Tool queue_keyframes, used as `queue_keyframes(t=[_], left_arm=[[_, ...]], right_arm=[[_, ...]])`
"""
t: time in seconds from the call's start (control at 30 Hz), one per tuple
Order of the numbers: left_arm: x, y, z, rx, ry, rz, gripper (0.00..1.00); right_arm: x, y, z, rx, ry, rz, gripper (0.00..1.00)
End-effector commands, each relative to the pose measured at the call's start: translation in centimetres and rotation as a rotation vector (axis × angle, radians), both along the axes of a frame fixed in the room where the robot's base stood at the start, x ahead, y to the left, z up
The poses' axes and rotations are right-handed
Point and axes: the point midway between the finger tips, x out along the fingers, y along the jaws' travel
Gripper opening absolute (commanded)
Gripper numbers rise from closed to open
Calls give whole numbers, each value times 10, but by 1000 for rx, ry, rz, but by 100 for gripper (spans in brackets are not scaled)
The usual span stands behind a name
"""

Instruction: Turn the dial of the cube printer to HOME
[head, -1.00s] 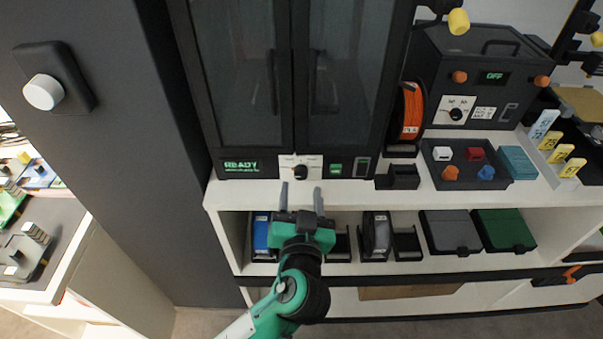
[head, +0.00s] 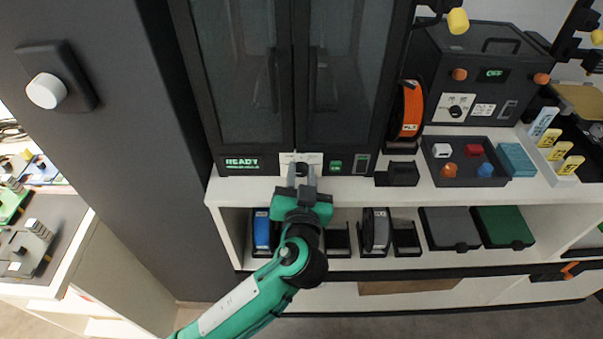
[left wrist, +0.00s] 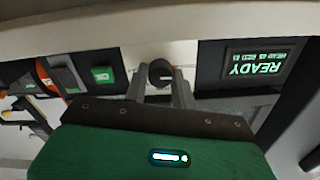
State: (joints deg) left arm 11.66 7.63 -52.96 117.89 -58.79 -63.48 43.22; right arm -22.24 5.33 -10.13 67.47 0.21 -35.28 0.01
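The tall black glass-doored machine (head: 242,75) has a READY display (head: 243,163), which shows upside down in the left wrist view (left wrist: 258,65). Its dark dial (head: 301,168) sits on a white plate low on the front; it also shows in the left wrist view (left wrist: 160,72). My left gripper (head: 302,175) is open, with its fingertips at the dial, one on each side. I cannot tell whether they touch it. The dial's setting is not readable. My right gripper is not in view.
A green button (head: 335,167) is right of the dial. A black box (head: 470,75) with its own dial (head: 456,111) stands at right, behind a tray (head: 468,185) of small pieces. The white shelf edge (head: 340,200) runs below the gripper, with spools and bins underneath.

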Motion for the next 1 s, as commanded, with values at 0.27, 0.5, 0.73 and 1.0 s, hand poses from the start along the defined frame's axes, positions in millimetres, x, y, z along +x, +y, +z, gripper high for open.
queue_keyframes(t=[0.27, 0.5, 0.73, 1.0], left_arm=[[0, 0, 1, 35, 1, 1, 4], [0, -1, 2, 166, 1, 0, 4], [0, -1, 2, 373, 3, 1, 4], [0, -2, 3, 631, 1, 0, 4]], right_arm=[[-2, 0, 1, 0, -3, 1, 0], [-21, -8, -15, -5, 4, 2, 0], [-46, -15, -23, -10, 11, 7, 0], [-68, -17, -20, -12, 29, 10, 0]])
